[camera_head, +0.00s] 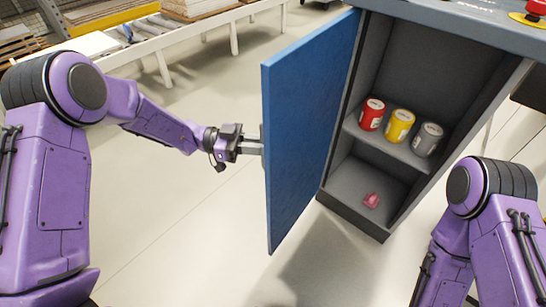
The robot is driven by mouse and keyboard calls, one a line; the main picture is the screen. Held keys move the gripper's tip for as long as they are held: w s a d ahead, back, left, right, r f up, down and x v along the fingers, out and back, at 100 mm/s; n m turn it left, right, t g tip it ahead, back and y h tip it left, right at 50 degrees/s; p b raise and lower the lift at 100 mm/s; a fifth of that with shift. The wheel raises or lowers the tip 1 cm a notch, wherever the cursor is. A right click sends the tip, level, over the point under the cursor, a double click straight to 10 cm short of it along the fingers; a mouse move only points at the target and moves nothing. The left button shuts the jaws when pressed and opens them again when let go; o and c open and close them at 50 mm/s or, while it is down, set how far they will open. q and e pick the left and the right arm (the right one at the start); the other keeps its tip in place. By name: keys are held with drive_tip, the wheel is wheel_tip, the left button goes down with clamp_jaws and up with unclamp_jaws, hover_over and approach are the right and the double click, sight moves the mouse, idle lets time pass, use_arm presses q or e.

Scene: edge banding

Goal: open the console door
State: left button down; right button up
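The blue console door (306,135) stands swung out wide from the grey console (365,215), and the inside of the console is exposed. My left gripper (260,147) is at the outer face of the door, near its free edge. Its fingers reach the door's edge area, and the door hides their tips. I cannot see a handle, and I cannot tell whether the fingers are closed on one. My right arm (475,225) is at the lower right, and its gripper is out of the picture.
A red can (372,114), a yellow can (400,126) and a grey can (428,139) stand on the inner shelf. A small pink object (371,200) lies on the console's bottom. A roller conveyor (180,40) runs behind. The floor around the door is clear.

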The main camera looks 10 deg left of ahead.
use_arm(q)
drive_tip(key=shift+w+a+r, duration=0.2)
drive_tip(key=shift+w+a, duration=0.9)
drive_tip(key=shift+a, duration=0.3)
drive_tip(key=c, duration=1.2)
unclamp_jaws()
drive_tip(key=shift+w+d, duration=0.1)
drive_tip(key=shift+c, duration=0.2)
drive_tip(key=a, duration=1)
drive_tip(key=shift+s+a+f, duration=0.15)
drive_tip(key=shift+s+a, duration=0.05)
drive_tip(key=shift+s, duration=0.1)
